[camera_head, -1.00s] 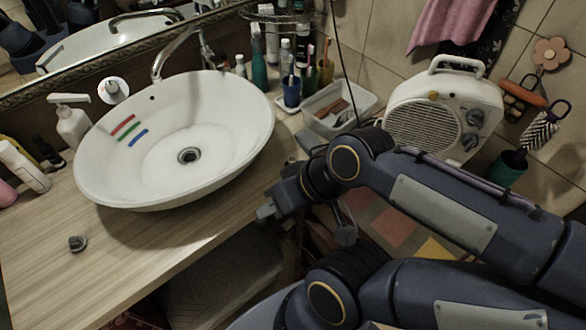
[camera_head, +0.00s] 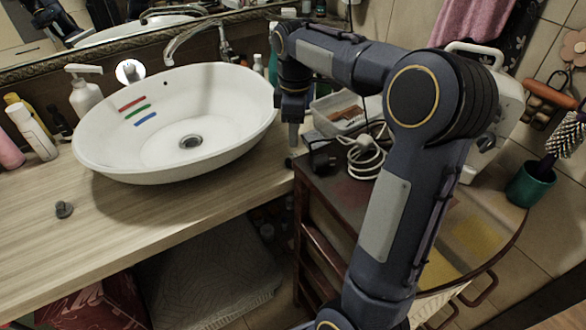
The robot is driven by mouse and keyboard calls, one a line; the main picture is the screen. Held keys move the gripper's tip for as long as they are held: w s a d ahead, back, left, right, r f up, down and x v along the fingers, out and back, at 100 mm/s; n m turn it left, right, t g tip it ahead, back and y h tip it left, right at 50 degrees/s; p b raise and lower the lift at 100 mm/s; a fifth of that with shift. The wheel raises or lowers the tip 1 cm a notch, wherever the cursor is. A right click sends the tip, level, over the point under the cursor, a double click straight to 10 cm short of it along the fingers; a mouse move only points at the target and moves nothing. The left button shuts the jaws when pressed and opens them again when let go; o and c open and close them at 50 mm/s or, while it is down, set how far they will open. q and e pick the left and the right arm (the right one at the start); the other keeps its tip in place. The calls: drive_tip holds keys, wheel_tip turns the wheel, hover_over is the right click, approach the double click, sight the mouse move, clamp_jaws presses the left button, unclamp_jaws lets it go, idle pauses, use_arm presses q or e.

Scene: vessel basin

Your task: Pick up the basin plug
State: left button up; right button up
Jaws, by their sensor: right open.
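The basin plug (camera_head: 64,209), a small dark grey stopper with a knob on top, lies on the wooden counter (camera_head: 130,225) in front and to the left of the basin. The white oval basin (camera_head: 175,165) stands on the counter, its drain (camera_head: 190,142) uncovered. My right gripper (camera_head: 293,142) points down just right of the basin's rim, far from the plug. It is open and seen edge-on, with nothing visible between its fingers. My left gripper is not in view.
A chrome faucet (camera_head: 185,38) rises behind the basin. A soap dispenser (camera_head: 84,92) and bottles (camera_head: 30,130) stand at the left. A coiled white cable (camera_head: 362,158) lies on the dark cabinet at right. The counter around the plug is clear.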

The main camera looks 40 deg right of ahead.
sight(293, 155)
drive_tip(key=shift+w+d+f, duration=0.15)
drive_tip(key=shift+f, duration=0.35)
drive_tip(key=f, duration=0.7)
drive_tip(key=shift+w+b, duration=0.25)
drive_tip(key=shift+b, duration=0.1)
clamp_jaws()
